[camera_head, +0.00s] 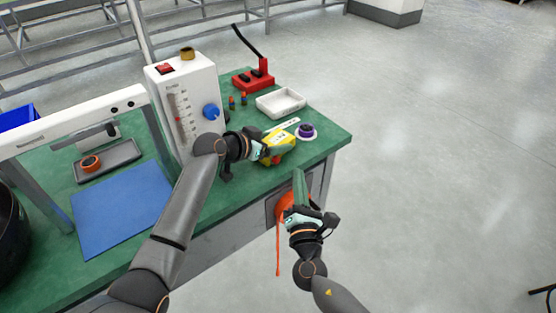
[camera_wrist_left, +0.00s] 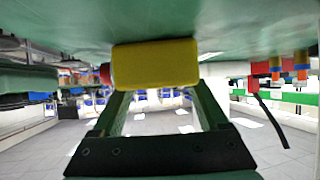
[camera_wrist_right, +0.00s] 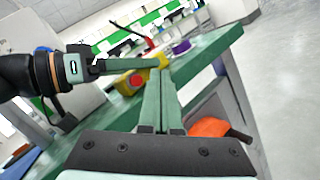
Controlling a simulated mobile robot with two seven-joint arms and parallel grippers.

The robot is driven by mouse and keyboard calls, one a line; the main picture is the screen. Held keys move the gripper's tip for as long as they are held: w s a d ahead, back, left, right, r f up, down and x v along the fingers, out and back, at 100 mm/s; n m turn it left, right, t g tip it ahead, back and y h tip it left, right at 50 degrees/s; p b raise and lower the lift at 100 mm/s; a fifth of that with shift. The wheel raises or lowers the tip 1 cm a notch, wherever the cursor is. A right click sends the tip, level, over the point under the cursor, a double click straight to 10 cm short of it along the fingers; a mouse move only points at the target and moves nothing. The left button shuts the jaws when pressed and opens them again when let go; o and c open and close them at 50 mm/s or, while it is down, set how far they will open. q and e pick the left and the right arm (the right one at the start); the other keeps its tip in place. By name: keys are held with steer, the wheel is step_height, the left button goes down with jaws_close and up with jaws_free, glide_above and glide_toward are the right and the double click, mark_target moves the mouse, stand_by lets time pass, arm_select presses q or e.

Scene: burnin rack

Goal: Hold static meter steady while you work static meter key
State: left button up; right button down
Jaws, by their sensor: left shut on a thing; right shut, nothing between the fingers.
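An orange thing (camera_head: 285,203) with a hanging orange strap is at the bench front, beside my right gripper. A white tray (camera_head: 263,107), a purple roll (camera_head: 306,130) and a white flow-gauge box (camera_head: 205,85) stand around the meter. A blue mat (camera_head: 120,210) lies left.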

mark_target(285, 171)
steer(key=shift+w+a, duration=1.1)
steer(key=shift+a, duration=0.15)
stand_by(1.2)
steer(key=shift+w+a, duration=0.25)
steer(key=shift+w, duration=0.05)
